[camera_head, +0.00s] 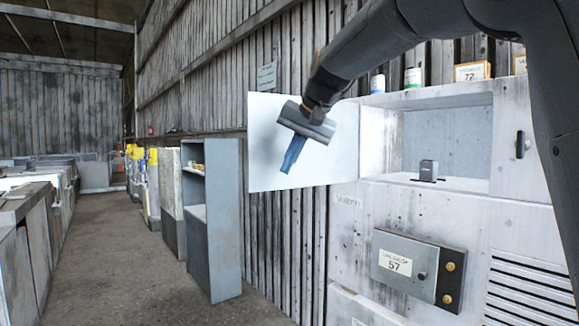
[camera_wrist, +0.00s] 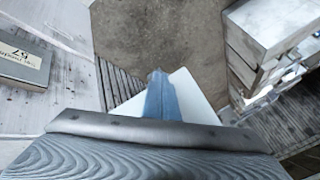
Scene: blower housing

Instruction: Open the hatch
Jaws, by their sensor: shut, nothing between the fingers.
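The hatch (camera_head: 335,158) is a flat white panel at the left of the housing's opening in the head view. It stands swung out to the left, and the compartment (camera_head: 455,135) beside it is uncovered. My gripper (camera_head: 288,165) is shut and empty, its blue fingers pointing down in front of the panel's left half. I cannot tell whether they touch it. In the wrist view the shut fingers (camera_wrist: 161,82) overlap the white hatch (camera_wrist: 193,92), which shows on both sides of them.
A small dark block (camera_head: 428,170) sits on the compartment floor. A grey box labelled 57 (camera_head: 398,264) juts from the housing front below. Bottles and cartons stand on the top ledge. A grey shelf (camera_head: 220,220) stands to the left, with open floor (camera_head: 120,260) beyond it.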

